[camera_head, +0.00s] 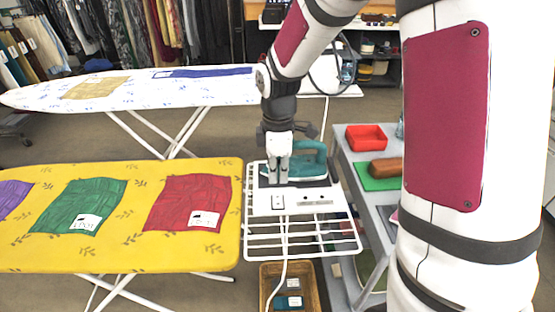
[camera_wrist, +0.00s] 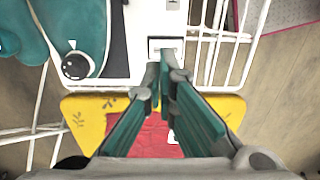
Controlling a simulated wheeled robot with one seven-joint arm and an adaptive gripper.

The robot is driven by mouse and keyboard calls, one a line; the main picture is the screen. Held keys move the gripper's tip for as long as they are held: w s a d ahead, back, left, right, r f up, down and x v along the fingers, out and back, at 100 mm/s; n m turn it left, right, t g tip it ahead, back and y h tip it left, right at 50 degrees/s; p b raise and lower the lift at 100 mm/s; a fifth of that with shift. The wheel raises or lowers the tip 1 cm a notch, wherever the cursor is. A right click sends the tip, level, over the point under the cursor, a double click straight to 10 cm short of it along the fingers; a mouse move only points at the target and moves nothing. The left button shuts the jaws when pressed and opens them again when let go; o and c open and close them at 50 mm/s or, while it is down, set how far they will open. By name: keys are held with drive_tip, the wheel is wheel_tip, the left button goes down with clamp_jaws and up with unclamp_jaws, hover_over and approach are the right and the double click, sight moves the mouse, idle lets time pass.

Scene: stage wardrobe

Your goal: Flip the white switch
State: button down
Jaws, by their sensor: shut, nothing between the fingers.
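The white switch (camera_wrist: 165,44) sits in a raised frame near the edge of a white panel (camera_wrist: 110,30) in the wrist view. In the head view the switch (camera_head: 278,202) is at the left of the panel (camera_head: 258,203), which rests on a white wire rack (camera_head: 303,254). My gripper (camera_head: 277,179) points down over the panel, just behind the switch. In the wrist view my gripper's (camera_wrist: 164,70) teal fingers come together at the switch's lower edge and hold nothing. The tips overlap the switch in view, and I cannot tell whether they touch it.
A teal iron (camera_head: 312,164) stands behind my gripper on the rack. A white cord (camera_head: 284,245) hangs down in front. A yellow ironing board (camera_head: 135,199) with cloths is on the left. A basket (camera_head: 267,290) is below.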

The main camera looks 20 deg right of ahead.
sight(278, 202)
wheel_tip(278, 202, down, 6)
drive_tip(key=shift+r+b, duration=0.1)
drive_tip(key=shift+b, duration=0.3)
drive_tip(key=shift+w+f, duration=0.1)
drive_tip(key=shift+f, duration=0.25)
drive_tip(key=shift+s+a+r+p, duration=0.15)
drive_tip(key=shift+s+p, duration=0.1)
drive_tip(key=shift+s, duration=0.15)
drive_tip(key=shift+s+a+r+p, duration=0.1)
drive_tip(key=shift+s+p, duration=0.15)
drive_tip(key=shift+s, duration=0.15)
drive_tip(key=shift+r+p, duration=0.4)
wheel_tip(278, 202, up, 13)
drive_tip(key=p, duration=0.3)
